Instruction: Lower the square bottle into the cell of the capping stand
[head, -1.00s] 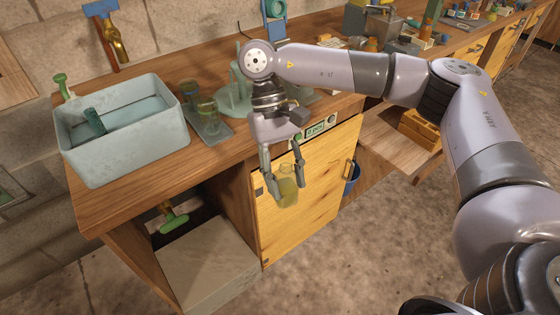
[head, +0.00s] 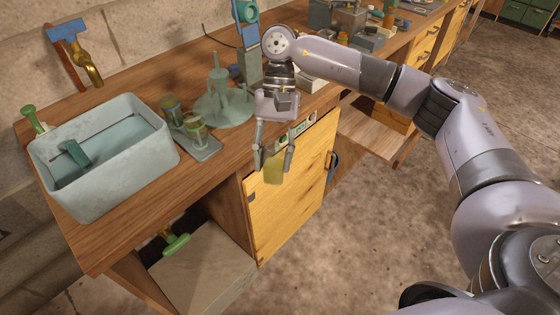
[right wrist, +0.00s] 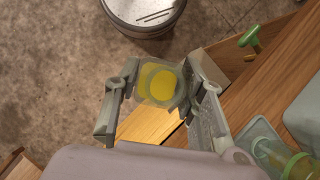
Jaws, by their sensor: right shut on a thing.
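My right gripper (head: 274,160) is shut on the square bottle (head: 274,173), which holds yellow oil. The bottle hangs in the air in front of the workbench's front edge, above the floor side of the yellow cabinet door. In the right wrist view the bottle (right wrist: 158,84) sits between the two fingers, seen from above. A grey-green tray (head: 203,149) with two jars stands on the bench, left of the gripper. A round grey-green stand with upright posts (head: 222,104) is behind it. I cannot tell which of these is the capping stand; no empty cell is clearly visible. My left gripper is out of view.
A grey upright device (head: 248,62) and small boxes stand behind the arm. The yellow cabinet door (head: 290,205) is below the bottle. Bare wooden bench top lies in front of the tray.

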